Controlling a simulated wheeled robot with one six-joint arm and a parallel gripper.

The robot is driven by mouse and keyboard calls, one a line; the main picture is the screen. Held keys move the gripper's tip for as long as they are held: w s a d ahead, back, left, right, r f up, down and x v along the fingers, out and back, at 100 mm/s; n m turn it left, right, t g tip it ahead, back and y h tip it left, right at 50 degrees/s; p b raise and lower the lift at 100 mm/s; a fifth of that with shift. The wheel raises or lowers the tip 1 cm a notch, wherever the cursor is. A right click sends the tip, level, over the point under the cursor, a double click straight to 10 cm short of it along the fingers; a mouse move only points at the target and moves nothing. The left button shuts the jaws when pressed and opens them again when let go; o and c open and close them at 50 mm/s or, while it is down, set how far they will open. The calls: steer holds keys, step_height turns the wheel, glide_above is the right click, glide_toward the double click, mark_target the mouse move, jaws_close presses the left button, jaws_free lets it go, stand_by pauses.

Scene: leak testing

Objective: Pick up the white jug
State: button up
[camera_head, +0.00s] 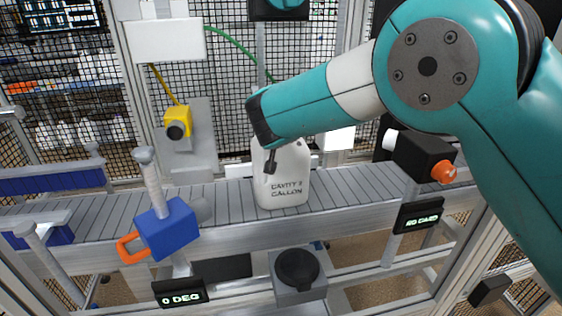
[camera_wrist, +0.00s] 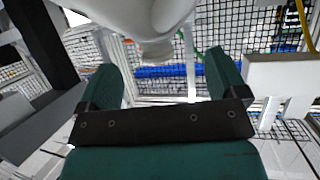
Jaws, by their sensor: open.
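The white jug (camera_head: 285,188) stands upright on the conveyor in the head view, with dark lettering on its front. My arm comes in from the right, and my gripper (camera_head: 271,160) is at the jug's upper part, hiding its top. In the wrist view my gripper (camera_wrist: 163,75) is open, its two teal-padded fingers wide apart. A white rounded body with a neck, which looks like the jug (camera_wrist: 140,18), shows at the top of that view, its neck end between the fingers. I see no grip on it; whether a finger touches it I cannot tell.
The slatted conveyor (camera_head: 120,206) runs across the view. A blue block with an orange handle (camera_head: 168,229) stands at its front left. A black device with an orange knob (camera_head: 425,157) is at the right, and a yellow device (camera_head: 177,122) is behind. Mesh fencing closes the back.

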steer(key=shift+d+p+x, duration=0.15)
steer(key=shift+p+x, duration=0.7)
steer(key=shift+x, duration=0.7)
steer(key=shift+d+p+x, duration=0.1)
steer(key=shift+p+x, duration=0.7)
steer(key=shift+x, duration=0.75)
